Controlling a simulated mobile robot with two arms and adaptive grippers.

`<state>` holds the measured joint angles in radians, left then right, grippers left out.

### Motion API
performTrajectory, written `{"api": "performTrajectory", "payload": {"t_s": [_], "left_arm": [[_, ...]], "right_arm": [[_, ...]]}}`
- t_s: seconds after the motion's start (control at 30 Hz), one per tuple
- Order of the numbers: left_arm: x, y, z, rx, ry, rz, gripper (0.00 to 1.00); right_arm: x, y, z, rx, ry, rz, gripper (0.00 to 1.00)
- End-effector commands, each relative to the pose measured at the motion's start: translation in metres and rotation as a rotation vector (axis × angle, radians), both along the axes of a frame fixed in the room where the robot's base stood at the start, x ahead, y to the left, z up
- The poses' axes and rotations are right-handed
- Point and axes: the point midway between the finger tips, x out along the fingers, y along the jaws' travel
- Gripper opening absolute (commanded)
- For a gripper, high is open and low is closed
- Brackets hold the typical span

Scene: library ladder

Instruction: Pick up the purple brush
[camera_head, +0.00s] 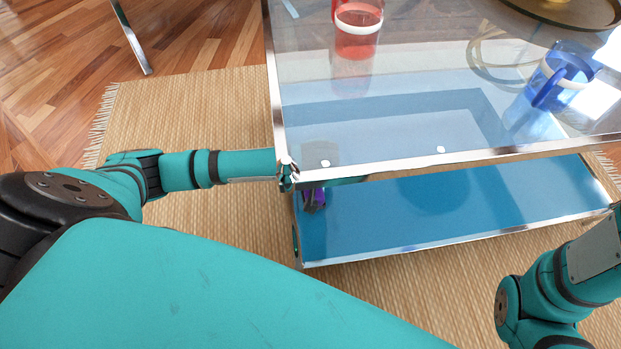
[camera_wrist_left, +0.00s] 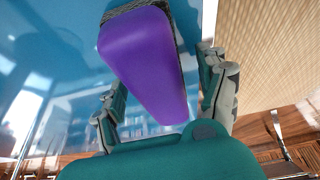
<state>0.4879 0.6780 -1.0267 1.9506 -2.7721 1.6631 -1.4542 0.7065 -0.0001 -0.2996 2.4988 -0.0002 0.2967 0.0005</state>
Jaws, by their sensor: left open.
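The purple brush (camera_wrist_left: 148,60) fills the middle of the left wrist view, with a dark, rough strip along its upper edge. In the head view the brush (camera_head: 314,199) shows only in part, at the left end of the blue lower shelf, below the glass top's front edge. My left gripper (camera_wrist_left: 162,85) is open, with one finger on each side of the brush. I cannot tell whether the fingers touch it. In the head view my left arm reaches in at the cart's left front corner, and its gripper is mostly hidden there. My right gripper is outside the views.
The glass top (camera_head: 390,125) with its metal frame overhangs the blue lower shelf (camera_head: 410,215), leaving a narrow gap. A red cup (camera_head: 357,40) and a blue mug (camera_head: 562,75) stand on top. A brass tray (camera_head: 570,10) is at the back right. The shelf's middle looks clear.

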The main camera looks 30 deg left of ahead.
Motion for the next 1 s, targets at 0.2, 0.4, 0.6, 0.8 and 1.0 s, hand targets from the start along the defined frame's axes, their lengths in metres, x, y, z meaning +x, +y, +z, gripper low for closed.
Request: {"api": "performTrajectory", "payload": {"t_s": [0.2, 0.4, 0.6, 0.8, 1.0], "left_arm": [[0.0005, 0.0002, 0.0004, -0.001, -0.001, 0.0, 0.75], [0.0004, 0.0001, 0.0005, 0.0, 0.0, 0.001, 0.5], [0.0004, 0.0001, 0.0005, 0.0, -0.001, 0.001, 0.24], [0.0006, 0.0001, 0.0007, 0.0, -0.002, 0.001, 0.12], [0.0007, 0.0002, 0.0033, 0.0, -0.002, 0.001, 0.12]], "right_arm": [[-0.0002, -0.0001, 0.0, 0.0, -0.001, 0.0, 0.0], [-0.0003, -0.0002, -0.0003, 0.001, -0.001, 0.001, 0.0], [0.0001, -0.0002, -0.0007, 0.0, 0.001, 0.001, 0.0], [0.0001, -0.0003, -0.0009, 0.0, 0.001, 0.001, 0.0], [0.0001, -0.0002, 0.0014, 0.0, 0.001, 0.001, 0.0]]}}
